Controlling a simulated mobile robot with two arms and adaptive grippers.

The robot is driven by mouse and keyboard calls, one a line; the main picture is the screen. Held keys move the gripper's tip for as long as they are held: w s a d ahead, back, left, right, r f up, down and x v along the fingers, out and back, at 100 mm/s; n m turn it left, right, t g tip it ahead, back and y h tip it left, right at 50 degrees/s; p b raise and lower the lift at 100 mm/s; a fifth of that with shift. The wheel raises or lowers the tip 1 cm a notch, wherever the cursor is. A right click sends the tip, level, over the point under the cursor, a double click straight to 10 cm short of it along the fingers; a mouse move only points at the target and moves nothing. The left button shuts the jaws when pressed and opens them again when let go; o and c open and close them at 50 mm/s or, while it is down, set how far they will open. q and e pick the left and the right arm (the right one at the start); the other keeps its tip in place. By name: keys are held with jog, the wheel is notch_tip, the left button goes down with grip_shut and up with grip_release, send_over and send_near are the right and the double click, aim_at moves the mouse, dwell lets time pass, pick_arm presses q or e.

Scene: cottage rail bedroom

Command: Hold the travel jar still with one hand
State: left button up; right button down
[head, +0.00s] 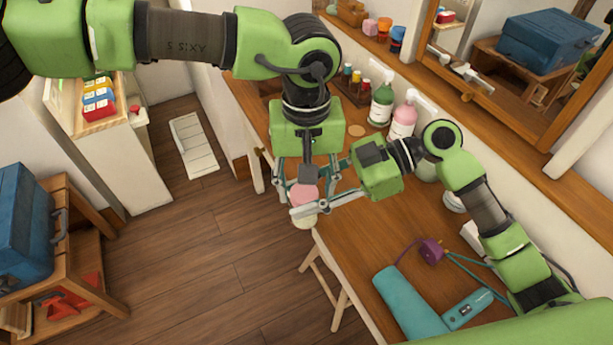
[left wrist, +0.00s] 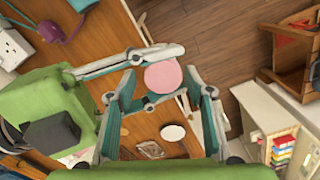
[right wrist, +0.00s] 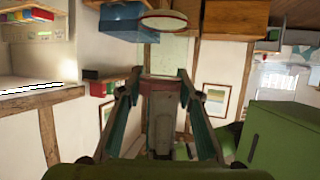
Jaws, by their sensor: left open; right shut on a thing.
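The travel jar (head: 304,198) has a pink lid and a cream body. In the head view it appears by the table's left edge, and its lid (left wrist: 163,77) shows from above in the left wrist view. My right gripper (head: 306,206) comes from the right and is shut on the jar. My left gripper (head: 304,186) points down above the jar. Its fingers are open and spread (left wrist: 160,82), and I cannot tell whether they touch the lid. The fingers hide part of the jar. In the right wrist view the fingertips (right wrist: 162,84) look dim.
The wooden table (head: 400,225) carries green (head: 381,106) and pink (head: 403,122) pump bottles at the back. A teal roll (head: 408,300), a teal device (head: 468,309) and a purple item (head: 431,251) lie at the front. A blue toolbox (head: 22,225) stands left. Floor between is clear.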

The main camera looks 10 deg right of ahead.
pick_arm(q)
jog(key=shift+c, duration=0.4)
jog(key=c, duration=1.1)
jog(key=shift+o, duration=0.2)
jog(key=shift+s+d+n, duration=0.1)
jog(key=shift+d+n, duration=0.05)
jog(key=shift+n, duration=0.7)
jog(key=shift+d+n, duration=0.1)
jog(key=shift+n, duration=0.75)
jog(key=o, duration=1.2)
jog(key=shift+a, duration=0.1)
